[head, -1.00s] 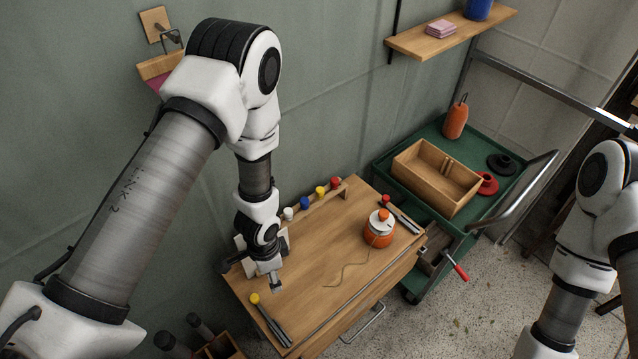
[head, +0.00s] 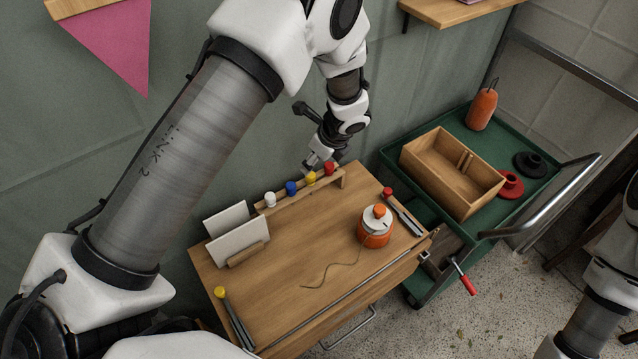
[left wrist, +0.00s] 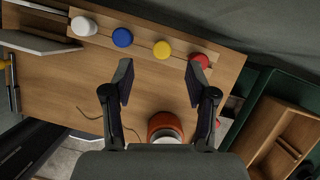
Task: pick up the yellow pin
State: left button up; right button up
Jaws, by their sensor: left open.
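The yellow pin (head: 311,178) stands in the wooden rack (head: 272,209) at the back of the table, between a blue pin (head: 291,188) and a red pin (head: 329,169). Only its round yellow head shows clearly. In the left wrist view the yellow pin (left wrist: 162,50) lies ahead of the fingers and between their lines. My left gripper (head: 316,163) is just above the rack's right part, close to the yellow and red pins. It also shows in the left wrist view (left wrist: 158,82), open, with nothing between its fingers. My right gripper is out of view.
A white pin (head: 270,199) is at the rack's left end. White cards (head: 240,245) stand at the table's left. An orange-and-white jar (head: 376,228) with a cord is at the right. A green cart (head: 408,156) holds a wooden box (head: 432,179).

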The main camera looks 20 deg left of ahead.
aim_at(311, 174)
pick_arm(q)
jog(key=x, duration=0.5)
jog(key=p+x, duration=0.1)
jog(key=x, duration=0.2)
jog(key=shift+d+f, duration=0.25)
jog(key=shift+d, duration=0.05)
jog(key=shift+w+f, duration=0.15)
jog(key=shift+f, duration=0.1)
grip_shut()
